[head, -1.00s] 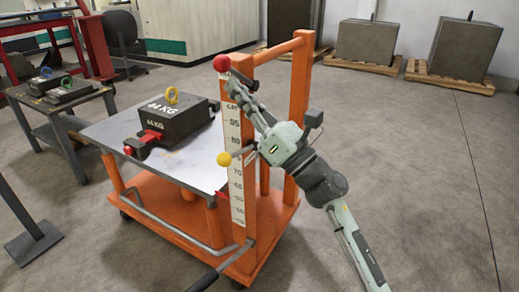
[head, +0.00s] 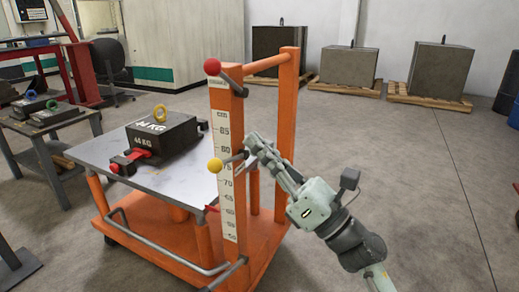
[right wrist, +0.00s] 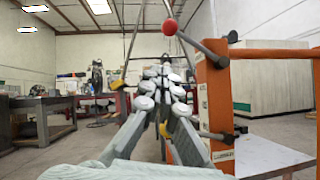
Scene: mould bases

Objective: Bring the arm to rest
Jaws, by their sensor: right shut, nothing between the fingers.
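My right gripper (head: 254,143) is shut and empty, beside the orange post of the lift cart (head: 285,130). Its fingers point up and to the left, near the rod of the yellow-knobbed lever (head: 215,165); I cannot tell whether they touch it. In the right wrist view the closed fingers (right wrist: 165,72) fill the middle, with the red knob (right wrist: 170,27) above and right of the tips. The red-knobbed lever (head: 212,67) is at the post's top in the head view. My left gripper is not in view.
A dark 44 KG block (head: 165,138) with a yellow ring lies on the cart's grey top (head: 95,152). A side table (head: 50,125) with smaller ringed blocks stands at left. Large blocks on pallets (head: 345,85) line the back wall.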

